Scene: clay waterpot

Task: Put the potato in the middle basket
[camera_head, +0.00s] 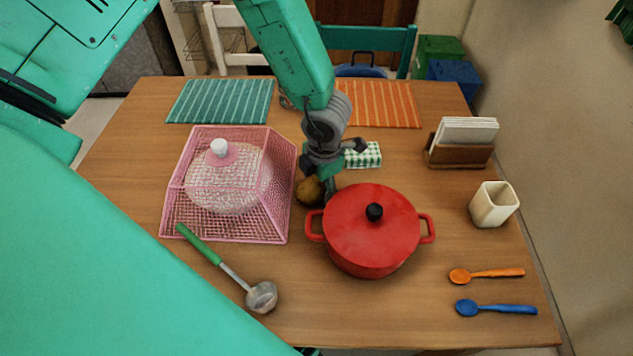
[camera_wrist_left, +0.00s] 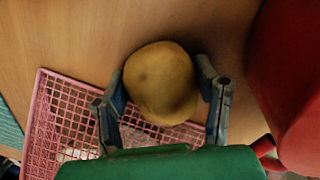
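The brown, round potato (camera_head: 308,191) is near the middle of the wooden table, between the pink mesh basket (camera_head: 272,228) and the red pot (camera_head: 362,225). My left gripper (camera_head: 320,185) reaches down from the top with its fingers around the potato. In the left wrist view the potato (camera_wrist_left: 160,82) fills the gap between the fingers, which appear to touch both sides. I cannot tell whether it is clear of the table. My right gripper is not in view.
The red pot stands close right of the gripper. A ladle (camera_head: 262,297) lies in front of the basket. A napkin holder (camera_head: 460,145), a cream cup (camera_head: 494,204) and two spoons (camera_head: 490,274) are at the right. Striped mats (camera_head: 220,101) lie at the back.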

